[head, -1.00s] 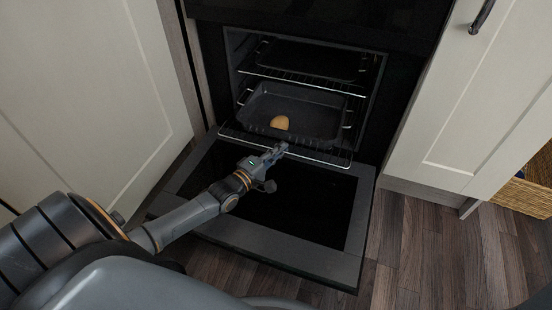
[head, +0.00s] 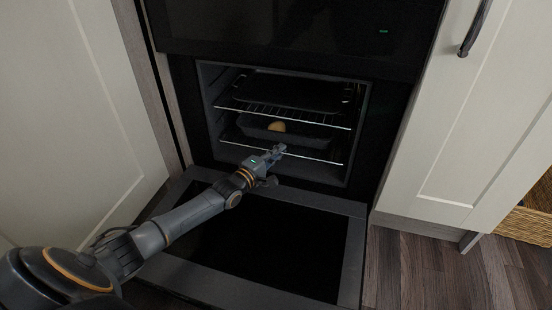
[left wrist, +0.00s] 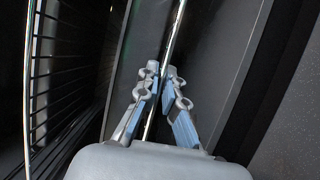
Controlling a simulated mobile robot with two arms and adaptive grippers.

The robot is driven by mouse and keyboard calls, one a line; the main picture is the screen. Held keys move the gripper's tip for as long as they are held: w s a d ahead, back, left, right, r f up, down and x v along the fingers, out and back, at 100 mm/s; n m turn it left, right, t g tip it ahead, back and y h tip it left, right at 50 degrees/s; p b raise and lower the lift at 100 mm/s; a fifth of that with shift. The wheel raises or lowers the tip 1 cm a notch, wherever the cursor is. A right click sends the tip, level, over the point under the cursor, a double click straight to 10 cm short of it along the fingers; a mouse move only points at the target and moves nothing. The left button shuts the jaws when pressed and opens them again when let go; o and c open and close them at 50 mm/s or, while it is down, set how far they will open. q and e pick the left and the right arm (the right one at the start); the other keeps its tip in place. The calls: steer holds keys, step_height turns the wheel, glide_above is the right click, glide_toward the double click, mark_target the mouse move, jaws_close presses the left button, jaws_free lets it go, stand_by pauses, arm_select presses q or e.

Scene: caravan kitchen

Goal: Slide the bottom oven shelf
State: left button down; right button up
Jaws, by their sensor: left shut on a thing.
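The bottom oven shelf (head: 312,157) is a wire rack low in the oven, its front bar near the oven's mouth. A dark roasting tin (head: 300,135) with a tan, rounded food item (head: 277,126) stands on it. My left gripper (head: 279,150) is at the shelf's front edge. In the left wrist view the left gripper (left wrist: 163,82) is shut on the shelf's thin front bar (left wrist: 174,40), which runs between its fingers. The fingers hide a short stretch of the bar. My right gripper is not in view.
The oven door (head: 352,262) hangs open and flat below the oven, under my left arm. An upper rack (head: 330,123) holds a dark tray (head: 300,92). Cream cupboards flank the oven. A wicker basket (head: 525,228) is at the far right. Wooden floor shows at right.

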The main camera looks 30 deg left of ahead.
arm_select(q)
steer(key=shift+w+a+r, duration=0.15)
steer(key=shift+a, duration=0.05)
steer(key=c, duration=1.7)
jaws_free()
steer(key=shift+o, duration=1.1)
steer(key=shift+w+d, duration=0.1)
steer(key=shift+w, duration=0.05)
steer(key=s, duration=0.4)
steer(key=s+a, duration=0.1)
steer(key=s, duration=0.7)
steer(key=shift+a, duration=0.4)
